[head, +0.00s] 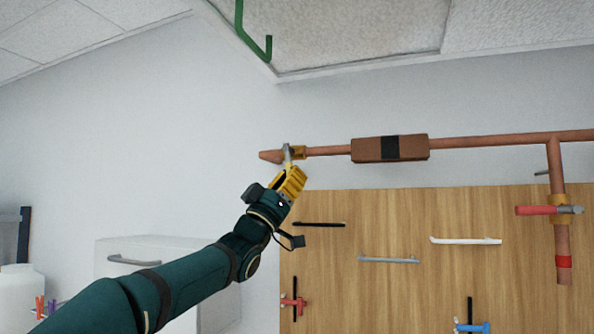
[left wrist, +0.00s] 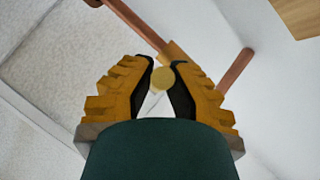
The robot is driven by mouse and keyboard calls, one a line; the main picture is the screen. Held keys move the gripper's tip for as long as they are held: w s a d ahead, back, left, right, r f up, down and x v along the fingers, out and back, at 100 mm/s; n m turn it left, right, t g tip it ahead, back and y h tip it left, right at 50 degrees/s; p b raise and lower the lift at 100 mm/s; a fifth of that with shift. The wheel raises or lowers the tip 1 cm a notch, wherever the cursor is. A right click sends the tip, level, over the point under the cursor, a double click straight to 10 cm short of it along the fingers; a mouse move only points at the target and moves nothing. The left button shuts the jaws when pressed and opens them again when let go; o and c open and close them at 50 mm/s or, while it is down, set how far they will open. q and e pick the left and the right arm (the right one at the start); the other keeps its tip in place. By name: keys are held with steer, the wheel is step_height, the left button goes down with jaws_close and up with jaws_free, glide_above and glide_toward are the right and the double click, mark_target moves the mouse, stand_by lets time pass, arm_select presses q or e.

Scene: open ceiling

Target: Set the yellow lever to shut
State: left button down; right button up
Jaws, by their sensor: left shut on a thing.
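A copper pipe (head: 329,151) runs along the wall above the wooden board, with a brass valve (head: 300,152) near its left end. A grey part (head: 287,152) of the valve shows above my gripper. My left gripper (head: 290,174), with yellow fingers, reaches up to the valve from below. In the left wrist view the yellow lever (left wrist: 162,78) shows end-on as a round tip, between the black pads of my left gripper (left wrist: 163,87), which is shut on it. In the head view my fingers hide most of the lever, which seems to stick out across the pipe. My right gripper is not in view.
A brown block with a black band (head: 390,148) sits on the pipe. A red-handled valve (head: 534,210) is on the right branch. The wooden board (head: 400,220) carries several bar handles and small valves. A green bent pipe (head: 250,40) hangs above. A white cabinet (head: 150,245) stands behind my arm.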

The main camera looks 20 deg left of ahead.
arm_select(q)
steer(key=shift+a+r+m+g+h+p, duration=0.25)
steer(key=shift+a+m+g+h+p, duration=0.2)
steer(key=shift+m+g+h, duration=0.45)
steer(key=shift+a+m+g+h+p, duration=0.1)
steer(key=shift+m+g+h+p, duration=0.25)
steer(key=shift+m, duration=0.45)
steer(key=shift+f, duration=0.1)
steer(key=shift+s, duration=0.1)
steer(key=c, duration=0.9)
jaws_free()
steer(key=shift+f, duration=0.1)
steer(key=shift+f, duration=0.1)
steer(key=v, duration=1.1)
steer(key=shift+s+a+f, duration=0.2)
steer(key=shift+a, duration=0.1)
